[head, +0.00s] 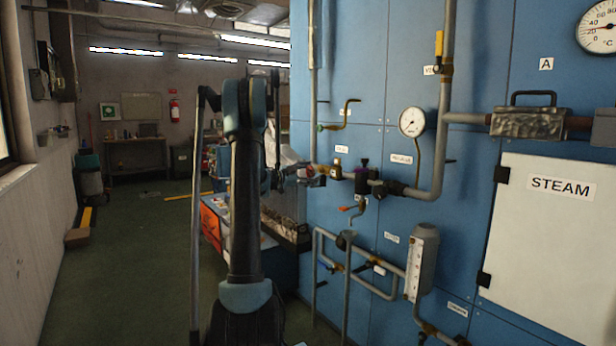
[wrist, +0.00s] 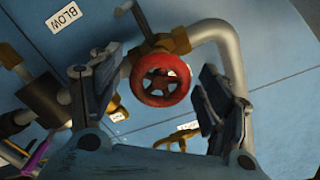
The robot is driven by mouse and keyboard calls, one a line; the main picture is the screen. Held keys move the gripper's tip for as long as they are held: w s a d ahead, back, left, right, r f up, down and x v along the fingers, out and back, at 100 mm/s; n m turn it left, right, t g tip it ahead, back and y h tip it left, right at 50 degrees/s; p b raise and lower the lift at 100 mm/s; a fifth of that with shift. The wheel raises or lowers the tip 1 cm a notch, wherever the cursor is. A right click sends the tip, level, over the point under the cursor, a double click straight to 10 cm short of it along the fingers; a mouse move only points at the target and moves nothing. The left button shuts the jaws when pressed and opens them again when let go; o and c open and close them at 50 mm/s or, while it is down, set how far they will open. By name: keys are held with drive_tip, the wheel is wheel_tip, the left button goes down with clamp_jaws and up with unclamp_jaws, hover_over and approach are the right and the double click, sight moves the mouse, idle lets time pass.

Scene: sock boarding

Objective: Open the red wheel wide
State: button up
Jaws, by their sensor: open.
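The red wheel (wrist: 160,80) is a small round handwheel with spokes, on a brass valve body (wrist: 165,43) in the wrist view. My gripper (wrist: 158,95) is open, with one finger on each side of the wheel. The fingers look apart from the rim, though the depth between them and the wheel is hard to judge. In the head view my gripper (head: 318,176) is small and partly hidden near the blue panel's pipes, close to a bit of red.
A grey pipe (wrist: 228,55) bends beside the wheel. A pressure gauge (head: 411,121), a white STEAM door (head: 550,220) and several pipes are to the right. Green floor (head: 130,250) is open at left.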

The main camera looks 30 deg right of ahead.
drive_tip(key=c, duration=1.1)
drive_tip(key=shift+o, duration=0.2)
